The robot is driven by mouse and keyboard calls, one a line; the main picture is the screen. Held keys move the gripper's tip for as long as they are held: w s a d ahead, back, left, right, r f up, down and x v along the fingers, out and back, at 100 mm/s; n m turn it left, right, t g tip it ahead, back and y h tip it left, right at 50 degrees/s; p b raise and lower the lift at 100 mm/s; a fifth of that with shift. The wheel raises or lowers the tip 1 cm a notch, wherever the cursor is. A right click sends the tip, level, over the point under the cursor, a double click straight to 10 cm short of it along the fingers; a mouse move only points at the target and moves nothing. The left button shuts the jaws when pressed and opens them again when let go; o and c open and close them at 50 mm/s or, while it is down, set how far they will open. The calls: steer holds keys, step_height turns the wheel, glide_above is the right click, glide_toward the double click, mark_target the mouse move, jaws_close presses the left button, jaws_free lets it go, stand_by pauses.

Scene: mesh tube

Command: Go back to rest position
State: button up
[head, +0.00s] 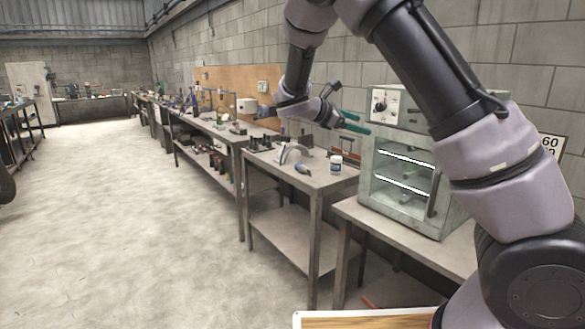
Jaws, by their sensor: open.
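My gripper (361,124) has green fingers and is open, with nothing visible between them. It is held in the air above the workbench (322,184), in front of the block wall and left of the grey cabinet (407,178). My arm comes down from the top right, with its large joints across the right side of the head view.
Cluttered benches run along the wall. The concrete floor (120,220) at left is clear.

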steer(key=s+d+m+g+y, duration=0.4)
steer(key=s+d+m+y, duration=0.5)
steer(key=s, duration=0.4)
steer(key=s+a+r+m+t+y, duration=0.1)
steer(key=s+r+m+t+y, duration=0.1)
steer(key=s+m, duration=0.4)
steer(key=s+a+r+m+t+y, duration=0.2)
steer(key=s+r+m, duration=0.5)
steer(key=s, duration=0.4)
steer(key=shift+s+a+t+y, duration=0.15)
steer(key=shift+s+t+y, duration=0.2)
steer(key=shift+t+y, duration=0.4)
